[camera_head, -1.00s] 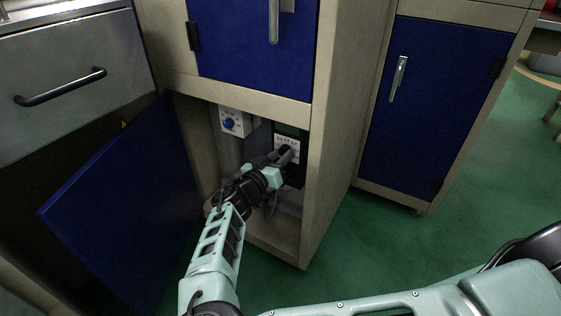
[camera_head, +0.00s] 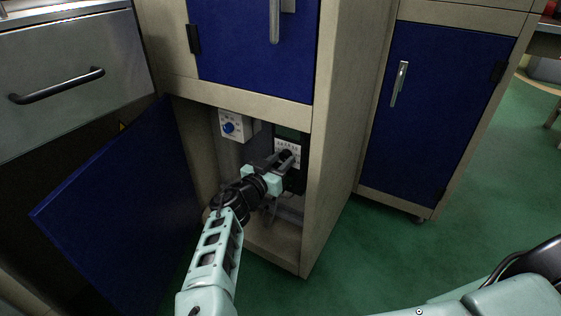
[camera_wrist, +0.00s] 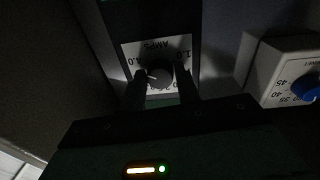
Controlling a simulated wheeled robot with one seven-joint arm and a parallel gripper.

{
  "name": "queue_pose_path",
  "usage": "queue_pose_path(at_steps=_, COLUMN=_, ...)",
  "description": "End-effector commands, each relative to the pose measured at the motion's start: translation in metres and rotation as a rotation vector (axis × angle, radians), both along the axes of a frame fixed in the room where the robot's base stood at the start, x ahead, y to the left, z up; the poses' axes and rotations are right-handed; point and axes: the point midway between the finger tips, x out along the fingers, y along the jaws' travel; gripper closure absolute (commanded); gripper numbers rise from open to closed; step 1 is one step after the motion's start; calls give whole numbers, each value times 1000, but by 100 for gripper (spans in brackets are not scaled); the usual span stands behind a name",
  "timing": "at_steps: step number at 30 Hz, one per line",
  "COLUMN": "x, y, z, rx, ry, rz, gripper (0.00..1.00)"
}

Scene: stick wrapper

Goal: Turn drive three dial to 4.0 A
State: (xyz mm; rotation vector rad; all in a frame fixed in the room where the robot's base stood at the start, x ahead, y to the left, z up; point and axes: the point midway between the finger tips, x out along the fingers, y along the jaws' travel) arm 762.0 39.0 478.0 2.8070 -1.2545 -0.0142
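The dial (camera_wrist: 160,75) is a dark round knob with a pale pointer mark, on a white plate (camera_wrist: 129,52) labelled AMPS. The plate appears upside down in the wrist view, with 1.0 on the right and a label ending in .0 on the left. In the head view the white plate (camera_head: 283,143) sits inside the open lower cabinet, and my gripper covers much of the dial. My gripper (camera_wrist: 162,78) has one finger on each side of the knob. It looks open around the knob; contact is too dark to tell.
A white box with a blue knob (camera_head: 229,127) is to the left inside the cabinet and shows at right in the wrist view (camera_wrist: 306,90). The open blue door (camera_head: 120,205) stands left of my arm. The cabinet's right side wall (camera_head: 335,150) is close to my gripper.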

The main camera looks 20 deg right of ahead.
Motion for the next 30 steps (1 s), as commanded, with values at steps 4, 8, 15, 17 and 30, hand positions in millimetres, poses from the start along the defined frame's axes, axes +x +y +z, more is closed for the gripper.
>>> queue_pose_path(at_steps=4, x=0, y=0, z=0, rx=-1, ry=1, rz=1, gripper=48)
queue_pose_path(at_steps=8, x=0, y=0, z=0, rx=-1, ry=1, rz=0, gripper=48)
queue_pose_path(at_steps=15, x=-8, y=10, z=1, rx=-1, ry=1, rz=3, gripper=48)
queue_pose_path(at_steps=17, x=-15, y=18, z=2, rx=0, ry=0, rz=4, gripper=48)
queue_pose_path(at_steps=30, x=-82, y=93, z=-1, rx=0, ry=2, rz=5, gripper=48)
